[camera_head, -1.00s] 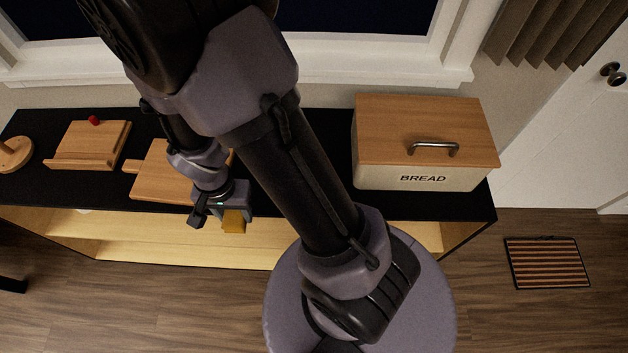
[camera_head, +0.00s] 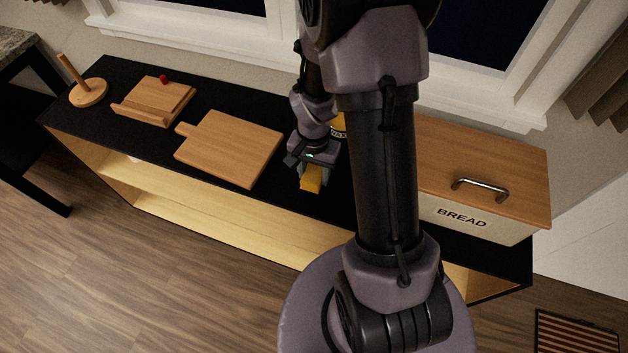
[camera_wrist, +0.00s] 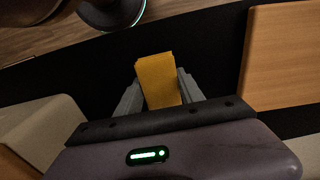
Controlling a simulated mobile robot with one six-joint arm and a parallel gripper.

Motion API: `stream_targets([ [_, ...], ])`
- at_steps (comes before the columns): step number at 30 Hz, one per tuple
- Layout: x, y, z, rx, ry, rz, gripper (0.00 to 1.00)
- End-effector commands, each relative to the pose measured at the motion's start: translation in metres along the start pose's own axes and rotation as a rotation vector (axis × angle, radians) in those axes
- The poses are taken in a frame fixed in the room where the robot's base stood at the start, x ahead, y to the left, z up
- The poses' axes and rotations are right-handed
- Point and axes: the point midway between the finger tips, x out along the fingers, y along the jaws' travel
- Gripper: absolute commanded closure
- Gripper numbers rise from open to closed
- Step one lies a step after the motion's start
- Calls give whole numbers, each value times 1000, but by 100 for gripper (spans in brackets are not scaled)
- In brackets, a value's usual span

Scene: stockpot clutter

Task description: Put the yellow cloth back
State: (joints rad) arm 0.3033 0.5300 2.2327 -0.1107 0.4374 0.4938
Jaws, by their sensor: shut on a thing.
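The yellow cloth (camera_head: 312,178) is held in my gripper (camera_head: 314,174) above the black top of the low cabinet (camera_head: 110,88), between the cutting board and the bread box. In the wrist view the cloth (camera_wrist: 158,80) is a folded yellow piece between the two grey fingers of my gripper (camera_wrist: 160,85), which is shut on it. Black cabinet top shows around it there. I cannot tell how high the cloth is above the surface.
The cutting board (camera_head: 230,147) lies left of my gripper. The bread box (camera_head: 490,190) stands to the right, partly behind my arm. A yellow item with dark lettering (camera_head: 339,124) is mostly hidden behind my arm. A wooden stand (camera_head: 153,100) and peg holder (camera_head: 88,93) are farther left.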

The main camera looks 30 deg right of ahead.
Motion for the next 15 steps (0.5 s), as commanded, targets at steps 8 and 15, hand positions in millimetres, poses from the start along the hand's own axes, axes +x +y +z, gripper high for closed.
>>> stream_targets([
  [8,33,0,0,0,-1,1,99],
  [15,37,0,1,1,-1,1,99],
])
